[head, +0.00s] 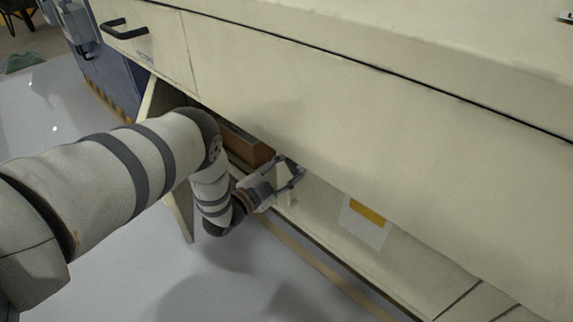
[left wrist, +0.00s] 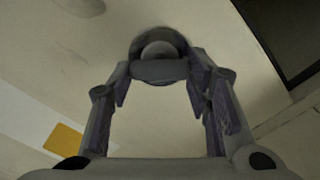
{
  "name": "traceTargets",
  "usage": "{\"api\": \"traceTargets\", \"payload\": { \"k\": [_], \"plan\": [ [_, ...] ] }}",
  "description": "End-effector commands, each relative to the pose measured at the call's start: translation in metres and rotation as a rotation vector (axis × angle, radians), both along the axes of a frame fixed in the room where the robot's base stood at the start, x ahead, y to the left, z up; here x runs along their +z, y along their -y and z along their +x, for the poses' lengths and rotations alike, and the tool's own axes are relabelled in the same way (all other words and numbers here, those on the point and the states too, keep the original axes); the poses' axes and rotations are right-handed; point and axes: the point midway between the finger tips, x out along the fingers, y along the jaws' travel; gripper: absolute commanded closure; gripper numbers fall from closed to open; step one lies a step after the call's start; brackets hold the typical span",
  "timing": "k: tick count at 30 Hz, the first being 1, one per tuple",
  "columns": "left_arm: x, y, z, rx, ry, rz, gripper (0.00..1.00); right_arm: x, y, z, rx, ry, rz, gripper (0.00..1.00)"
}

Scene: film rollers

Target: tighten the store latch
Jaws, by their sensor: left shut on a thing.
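The store latch (left wrist: 158,46) shows in the left wrist view as a dark grey round knob with a lighter centre, on a cream panel. My left gripper (left wrist: 160,72) has its two fingers on either side of the knob and is shut on it. In the head view my left gripper (head: 291,172) reaches under the overhanging cream cabinet edge, against the lower cream panel. The latch cannot be made out there, behind the fingers. My right gripper is in neither view.
The cream cabinet (head: 330,95) overhangs the left arm closely. A black drawer handle (head: 124,30) is at upper left. A brown box (head: 246,146) sits beside the wrist. A white-and-yellow label (head: 366,220) is on the lower panel. Grey floor lies open at left.

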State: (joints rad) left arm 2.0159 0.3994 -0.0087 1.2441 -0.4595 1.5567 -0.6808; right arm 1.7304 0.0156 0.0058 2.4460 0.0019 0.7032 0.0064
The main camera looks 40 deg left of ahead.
Motion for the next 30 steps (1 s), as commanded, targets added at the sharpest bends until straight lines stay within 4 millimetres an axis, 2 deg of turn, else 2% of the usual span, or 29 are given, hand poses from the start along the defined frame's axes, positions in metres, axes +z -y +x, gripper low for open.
{"api": "traceTargets", "payload": {
  "k": [18, 30],
  "plan": [
    [-0.002, 0.001, 0.000, 0.000, 0.041, 0.525, 0.83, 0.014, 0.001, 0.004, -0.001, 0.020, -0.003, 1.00],
    [-0.003, 0.000, 0.000, 0.002, 0.053, 0.685, 0.83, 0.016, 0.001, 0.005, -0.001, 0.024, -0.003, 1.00]
  ]
}}
